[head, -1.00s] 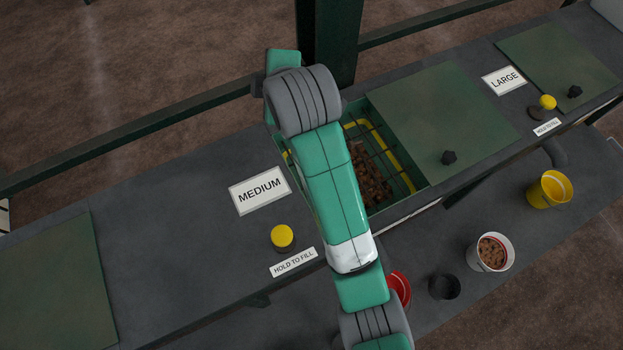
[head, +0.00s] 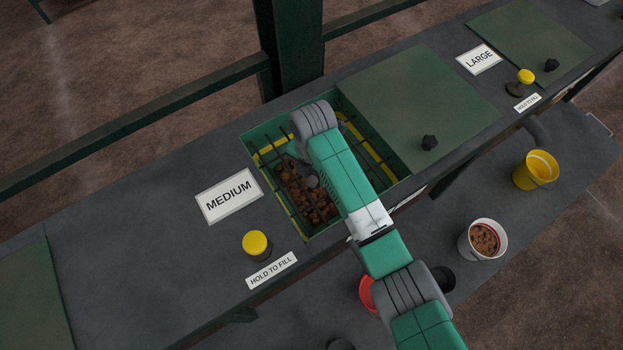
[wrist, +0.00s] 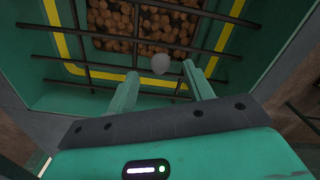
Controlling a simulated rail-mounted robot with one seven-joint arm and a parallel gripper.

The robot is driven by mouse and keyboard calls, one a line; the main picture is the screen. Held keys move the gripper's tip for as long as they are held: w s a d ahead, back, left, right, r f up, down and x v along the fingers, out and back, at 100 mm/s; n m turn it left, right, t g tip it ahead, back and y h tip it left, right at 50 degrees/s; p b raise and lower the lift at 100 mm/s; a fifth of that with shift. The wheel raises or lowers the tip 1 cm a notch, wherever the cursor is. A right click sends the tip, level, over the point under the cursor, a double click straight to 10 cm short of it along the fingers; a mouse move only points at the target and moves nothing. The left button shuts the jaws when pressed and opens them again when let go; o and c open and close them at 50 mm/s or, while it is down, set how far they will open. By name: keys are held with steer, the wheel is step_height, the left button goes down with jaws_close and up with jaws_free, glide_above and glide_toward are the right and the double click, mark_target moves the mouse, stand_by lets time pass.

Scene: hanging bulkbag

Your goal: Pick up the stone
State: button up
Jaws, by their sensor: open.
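The stone (wrist: 160,63) is a smooth, rounded grey lump in the wrist view, on or just above the dark bar grate (wrist: 125,40) of the open hatch. It also shows as a small grey spot in the head view (head: 312,181). My gripper (wrist: 160,70) is open, with its two green fingers pointing into the hatch. In the wrist view the stone appears between and slightly past the fingertips, with no visible contact. The fingertips are mostly hidden by my arm in the head view.
Brown lumps (wrist: 160,22) lie below the grate. The green hatch walls with a yellow stripe (wrist: 60,45) surround my gripper. A green lid (head: 415,100) with a black knob lies to the right. A MEDIUM sign (head: 229,196) and yellow button (head: 256,244) stand left.

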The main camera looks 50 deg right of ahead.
mark_target(312, 180)
step_height(312, 180, down, 3)
steer(key=shift+r, duration=0.15)
steer(key=shift+c, duration=0.2)
steer(key=c, duration=1)
step_height(312, 180, up, 10)
steer(key=shift+r+p, duration=0.1)
steer(key=shift+p, duration=0.25)
